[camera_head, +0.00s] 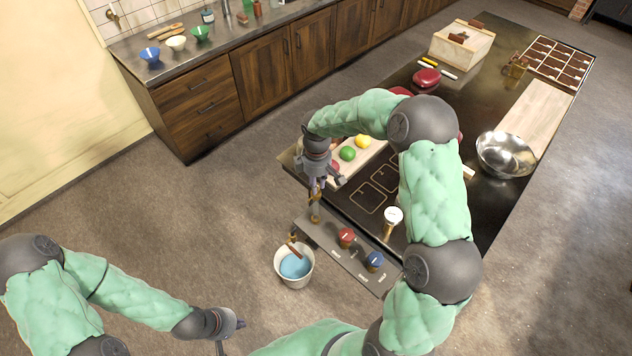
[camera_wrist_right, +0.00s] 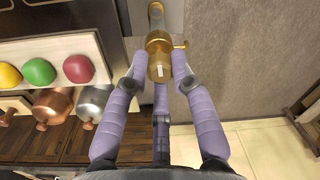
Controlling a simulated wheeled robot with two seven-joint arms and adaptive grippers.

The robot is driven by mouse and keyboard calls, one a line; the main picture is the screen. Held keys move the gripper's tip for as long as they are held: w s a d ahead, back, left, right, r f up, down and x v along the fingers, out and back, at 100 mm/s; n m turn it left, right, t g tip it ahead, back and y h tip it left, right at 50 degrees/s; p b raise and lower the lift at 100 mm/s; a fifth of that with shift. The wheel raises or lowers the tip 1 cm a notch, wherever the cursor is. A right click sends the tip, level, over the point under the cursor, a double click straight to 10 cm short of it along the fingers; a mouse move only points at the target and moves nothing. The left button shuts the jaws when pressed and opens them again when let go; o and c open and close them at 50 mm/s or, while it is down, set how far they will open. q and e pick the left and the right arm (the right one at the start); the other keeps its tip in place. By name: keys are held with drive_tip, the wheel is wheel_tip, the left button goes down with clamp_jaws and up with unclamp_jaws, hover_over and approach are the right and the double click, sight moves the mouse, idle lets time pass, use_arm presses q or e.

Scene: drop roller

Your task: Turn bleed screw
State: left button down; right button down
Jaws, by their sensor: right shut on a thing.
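The bleed screw appears to be the brass fitting (camera_head: 314,210) standing at the left end of a grey panel (camera_head: 325,236). In the right wrist view the brass piece (camera_wrist_right: 159,66) has a small side handle and a white mark on its end. My right gripper (camera_head: 316,184) points down over it, with its purple fingers (camera_wrist_right: 158,75) closed around the near end. The fingers partly cover it in the head view. My left gripper (camera_head: 231,327) is low at the bottom, far from the panel; its finger gap is unclear.
A white bucket (camera_head: 282,267) with blue liquid stands beneath a small spout at the panel's left. The dark counter (camera_head: 340,207) holds a fruit tray, a metal bowl (camera_head: 507,155) and boards.

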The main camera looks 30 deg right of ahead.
drive_tip(key=shift+n, duration=1.6)
drive_tip(key=c, duration=1.1)
unclamp_jaws()
drive_tip(key=shift+o, duration=0.2)
drive_tip(key=shift+r, duration=0.45)
wheel_tip(320, 180, up, 11)
drive_tip(key=shift+w+d, duration=0.15)
drive_tip(key=shift+w, duration=0.05)
